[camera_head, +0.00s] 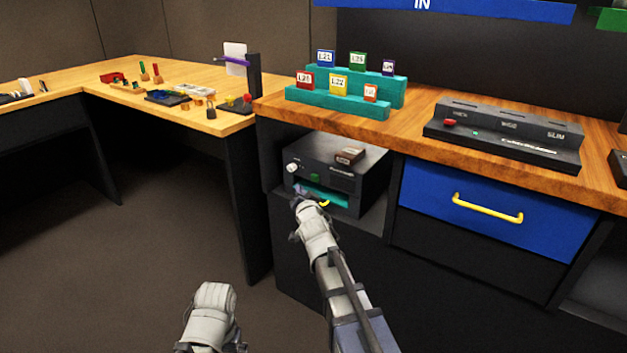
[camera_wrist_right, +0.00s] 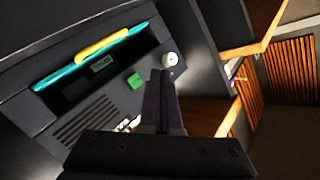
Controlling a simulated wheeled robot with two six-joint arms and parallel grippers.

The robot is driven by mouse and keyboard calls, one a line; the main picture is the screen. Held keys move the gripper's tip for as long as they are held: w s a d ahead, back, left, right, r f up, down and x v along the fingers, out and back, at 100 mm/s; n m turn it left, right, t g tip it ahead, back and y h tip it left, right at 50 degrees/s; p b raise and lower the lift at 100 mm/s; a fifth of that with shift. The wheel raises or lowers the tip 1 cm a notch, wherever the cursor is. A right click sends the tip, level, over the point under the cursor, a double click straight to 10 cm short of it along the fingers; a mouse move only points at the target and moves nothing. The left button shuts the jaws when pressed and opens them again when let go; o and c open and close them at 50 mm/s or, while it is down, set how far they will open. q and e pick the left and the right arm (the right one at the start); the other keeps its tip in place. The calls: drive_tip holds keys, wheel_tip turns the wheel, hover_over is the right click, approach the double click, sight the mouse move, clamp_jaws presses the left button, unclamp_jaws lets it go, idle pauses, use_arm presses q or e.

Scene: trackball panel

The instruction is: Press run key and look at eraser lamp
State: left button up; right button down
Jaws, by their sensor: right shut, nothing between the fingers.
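A black boxy device (camera_head: 362,185) sits in the open bay under the wooden counter. Its front has a green key (camera_head: 315,177), a white knob (camera_head: 292,168) and a teal slot with a yellow piece. In the right wrist view the green key (camera_wrist_right: 135,81) shows unobstructed, beside the white knob (camera_wrist_right: 169,59). My right gripper (camera_head: 303,198) is shut and empty, in front of the device's lower front. In the wrist view its fingers (camera_wrist_right: 160,78) appear between key and knob; contact cannot be told. No lit lamp is clearly seen on this device. My left gripper is not visible, only its arm link.
A brown block (camera_head: 349,155) lies on the device. A blue drawer (camera_head: 480,205) with a yellow handle is to the right. On the counter stand a teal stepped rack (camera_head: 335,103) with labelled cards and a long dark machine (camera_head: 500,145) with a red key. The left table (camera_head: 200,75) holds small items.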

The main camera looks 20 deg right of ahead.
drive_tip(key=shift+w+d, duration=0.65)
drive_tip(key=shift+d, duration=0.2)
drive_tip(key=shift+w+d, duration=0.6)
drive_tip(key=shift+d, duration=0.2)
drive_tip(key=shift+w, duration=0.1)
idle(0.9)
drive_tip(key=shift+w+d, duration=0.15)
drive_tip(key=shift+d, duration=0.2)
drive_tip(key=shift+w+d, duration=0.35)
drive_tip(key=shift+d, duration=0.05)
idle(0.8)
drive_tip(key=shift+s+a, duration=0.6)
drive_tip(key=shift+a, duration=0.15)
drive_tip(key=shift+s+a, duration=0.8)
drive_tip(key=shift+a, duration=0.2)
drive_tip(key=shift+s+a, duration=0.75)
drive_tip(key=shift+a, duration=0.2)
